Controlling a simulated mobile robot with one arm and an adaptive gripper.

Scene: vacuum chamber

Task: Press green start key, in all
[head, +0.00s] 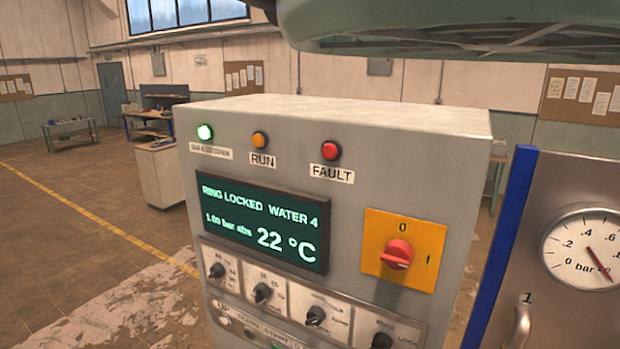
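A grey control cabinet (390,148) fills the middle of the head view. Below its row of knobs, small labels are cut by the bottom edge; one seems to read START. The dark display (263,224) reads RING LOCKED, WATER 4, 1.00 bar abs, 22 °C. My gripper is not in view.
Several black knobs (263,292) line the panel below the display. A red rotary switch (397,253) is on a yellow plate. A pressure gauge (585,248) and blue post (505,240) stand right. A large greenish part (440,25) overhangs. Floor left is open.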

